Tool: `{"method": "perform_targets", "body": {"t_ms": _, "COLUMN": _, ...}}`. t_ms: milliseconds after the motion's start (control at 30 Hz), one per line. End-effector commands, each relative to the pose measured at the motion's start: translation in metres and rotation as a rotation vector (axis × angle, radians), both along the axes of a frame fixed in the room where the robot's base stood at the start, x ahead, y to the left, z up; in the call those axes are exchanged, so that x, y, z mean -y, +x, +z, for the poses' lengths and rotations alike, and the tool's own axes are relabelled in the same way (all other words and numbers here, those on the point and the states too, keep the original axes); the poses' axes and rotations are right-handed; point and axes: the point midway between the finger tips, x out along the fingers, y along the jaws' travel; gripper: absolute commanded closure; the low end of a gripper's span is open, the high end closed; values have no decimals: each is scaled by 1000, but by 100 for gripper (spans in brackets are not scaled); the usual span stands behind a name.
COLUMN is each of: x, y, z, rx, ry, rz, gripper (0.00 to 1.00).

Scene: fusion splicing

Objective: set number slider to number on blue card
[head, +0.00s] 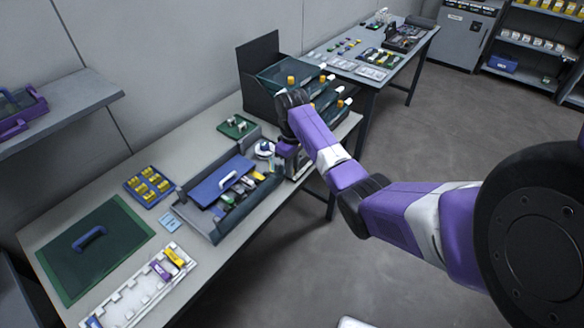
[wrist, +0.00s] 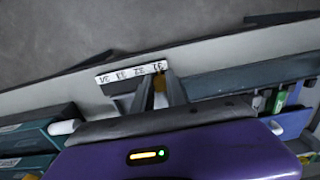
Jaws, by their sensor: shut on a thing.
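A white number strip (wrist: 131,73) lies ahead of my fingers in the wrist view. Its numbers appear upside down and seem to run through the low thirties, with about 31 at the right end. My gripper (wrist: 160,88) is shut on the slider knob, just below the right part of the strip; the fingers hide most of the knob. In the head view, my gripper (head: 291,165) is low over the right part of the near table, and the slider is hidden behind it. A small light blue card (head: 170,222) lies left of the grey tray; its number is too small to read.
A grey tray with a blue lid (head: 221,183) stands left of my gripper. A dark drawer rack (head: 262,95) stands behind it. A green mat (head: 95,250), a yellow-filled blue holder (head: 149,186) and a white rack (head: 140,296) lie farther left.

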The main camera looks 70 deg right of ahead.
Motion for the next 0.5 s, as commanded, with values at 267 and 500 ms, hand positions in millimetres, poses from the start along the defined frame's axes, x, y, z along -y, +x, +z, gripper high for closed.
{"method": "perform_targets", "body": {"t_ms": 267, "x": 0, "y": 1, "z": 1, "rx": 2, "ry": -1, "rz": 0, "gripper": 100}}
{"method": "perform_targets", "body": {"t_ms": 500, "x": 17, "y": -3, "z": -1, "rx": 1, "ry": -3, "rz": -4, "gripper": 100}}
